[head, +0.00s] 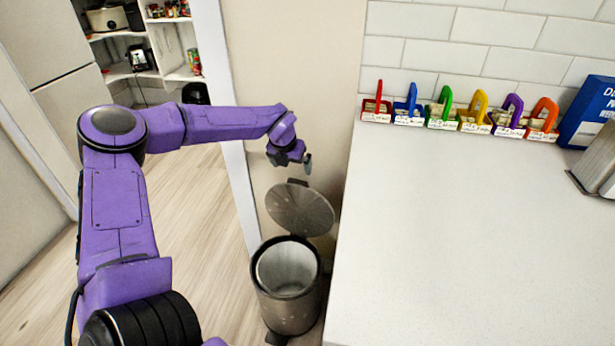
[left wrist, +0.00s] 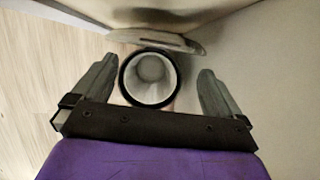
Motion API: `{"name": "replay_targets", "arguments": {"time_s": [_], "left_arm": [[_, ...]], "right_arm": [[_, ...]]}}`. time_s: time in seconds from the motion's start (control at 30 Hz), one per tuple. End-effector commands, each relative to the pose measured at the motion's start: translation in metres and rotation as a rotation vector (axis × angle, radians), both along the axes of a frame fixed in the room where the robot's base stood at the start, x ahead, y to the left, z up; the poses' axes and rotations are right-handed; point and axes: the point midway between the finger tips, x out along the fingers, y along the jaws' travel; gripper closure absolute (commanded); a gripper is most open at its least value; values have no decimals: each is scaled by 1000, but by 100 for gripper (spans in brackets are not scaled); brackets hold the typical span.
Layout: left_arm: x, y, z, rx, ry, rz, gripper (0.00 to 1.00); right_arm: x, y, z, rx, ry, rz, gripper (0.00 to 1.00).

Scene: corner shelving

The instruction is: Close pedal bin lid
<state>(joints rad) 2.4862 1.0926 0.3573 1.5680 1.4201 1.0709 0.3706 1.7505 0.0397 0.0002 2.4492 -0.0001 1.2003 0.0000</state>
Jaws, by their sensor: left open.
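The pedal bin (head: 289,298) stands on the floor between the wall and the counter, with its round mouth uncovered. Its lid (head: 300,208) is raised, tilted up at the back against the wall side. My right gripper is not in view.
A white counter (head: 440,230) fills the right side, close beside the bin. Several coloured-handled boxes (head: 443,112) and a blue box (head: 590,110) stand at its back. A white door frame (head: 236,130) and shelves (head: 130,45) are at left. Wooden floor (head: 200,240) is clear left of the bin.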

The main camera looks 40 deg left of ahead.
Motion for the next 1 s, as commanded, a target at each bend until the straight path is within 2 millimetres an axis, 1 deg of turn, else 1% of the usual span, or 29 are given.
{"name": "replay_targets", "arguments": {"time_s": [0.07, 0.3, 0.43, 0.5, 0.6, 0.87, 0.9, 0.97, 1.0], "left_arm": [[4, 2, -7, -15, -4, 13, 0], [24, 7, -60, -8, 4, 6, 0], [33, 11, -82, -8, 3, 6, 0], [36, 12, -90, -8, 2, 6, 0], [38, 13, -96, -9, 1, 6, 0], [39, 14, -97, -8, 0, 6, 0], [39, 14, -97, -8, 0, 6, 13], [39, 14, -97, -9, 1, 6, 33], [39, 14, -97, -9, 1, 6, 46]], "right_arm": [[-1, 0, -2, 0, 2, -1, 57], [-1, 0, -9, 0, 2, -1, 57], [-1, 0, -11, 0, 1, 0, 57], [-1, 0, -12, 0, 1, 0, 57], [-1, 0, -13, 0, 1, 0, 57], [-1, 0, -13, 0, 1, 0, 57], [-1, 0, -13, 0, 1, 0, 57], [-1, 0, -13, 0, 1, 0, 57], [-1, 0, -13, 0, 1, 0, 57]]}}
